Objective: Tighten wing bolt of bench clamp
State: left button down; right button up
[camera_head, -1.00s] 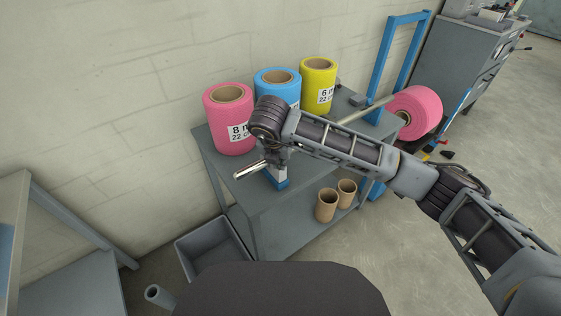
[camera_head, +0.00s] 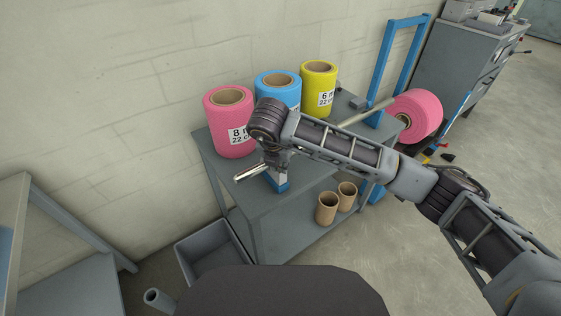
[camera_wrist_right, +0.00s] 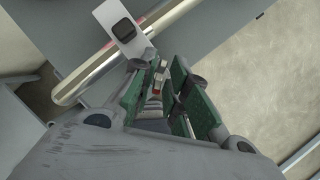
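My left gripper is out of view.
Pink (camera_head: 231,120), blue (camera_head: 276,85) and yellow (camera_head: 318,90) rolls stand along the bench back (camera_head: 218,170). Another pink roll (camera_head: 416,113) hangs on the right. A grey bin (camera_head: 210,248) stands on the floor in front.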

jog(key=v, duration=1.2)
jog(key=shift+a, duration=0.1)
dwell(0.5)
